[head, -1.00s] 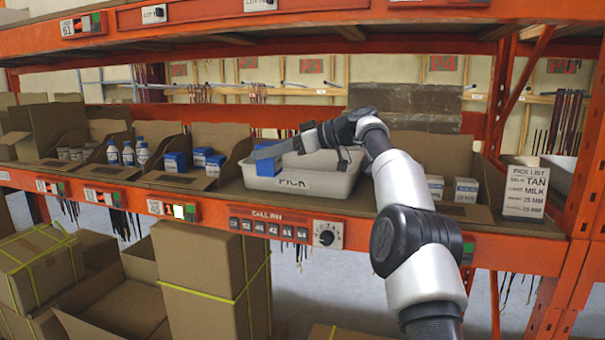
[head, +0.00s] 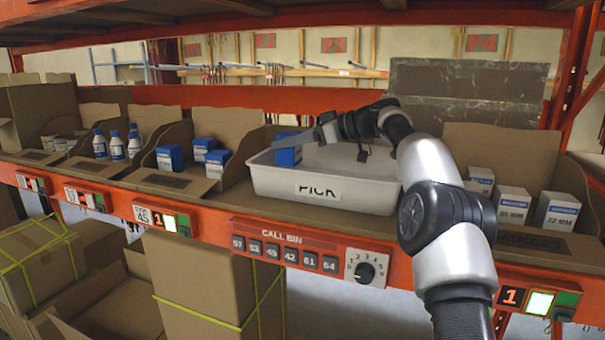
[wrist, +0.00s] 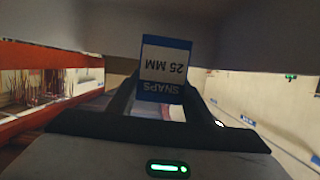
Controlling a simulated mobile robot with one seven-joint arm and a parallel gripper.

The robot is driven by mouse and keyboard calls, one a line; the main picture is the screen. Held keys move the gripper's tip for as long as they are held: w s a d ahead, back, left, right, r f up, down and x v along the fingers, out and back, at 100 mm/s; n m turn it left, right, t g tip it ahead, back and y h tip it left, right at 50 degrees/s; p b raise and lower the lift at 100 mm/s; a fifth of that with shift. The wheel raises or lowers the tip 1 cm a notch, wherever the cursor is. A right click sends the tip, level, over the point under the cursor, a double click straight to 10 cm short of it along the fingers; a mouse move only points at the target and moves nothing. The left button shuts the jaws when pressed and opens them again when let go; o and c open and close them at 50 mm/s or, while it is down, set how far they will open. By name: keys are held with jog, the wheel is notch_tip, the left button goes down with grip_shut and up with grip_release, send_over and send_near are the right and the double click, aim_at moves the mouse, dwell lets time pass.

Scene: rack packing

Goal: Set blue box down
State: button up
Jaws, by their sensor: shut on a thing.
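The blue box (head: 288,150) shows in the head view at the left end of the white PICK tray (head: 320,189). My gripper (head: 306,140) is shut on it from the right. In the wrist view the blue and white box (wrist: 165,68) sits between my two fingers (wrist: 163,98), its label reading "SNAPS 25 MM" upside down. The box appears at or just inside the tray's left wall. I cannot tell whether its base touches the tray floor.
Blue boxes (head: 204,149) stand in a cardboard bin left of the tray, with white bottles (head: 117,146) further left. White boxes (head: 513,204) stand in a bin at the right. The orange shelf edge (head: 215,222) runs in front. The tray's middle looks clear.

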aim_at(299, 160)
jog(key=shift+f, duration=2.9)
jog(key=shift+b, duration=0.3)
jog(key=o, duration=1.1)
jog(key=b+v, duration=0.1)
jog(key=v, duration=0.6)
jog(key=shift+s+d+r+b, duration=0.1)
jog(key=shift+d+b, duration=0.15)
jog(key=shift+b, duration=0.1)
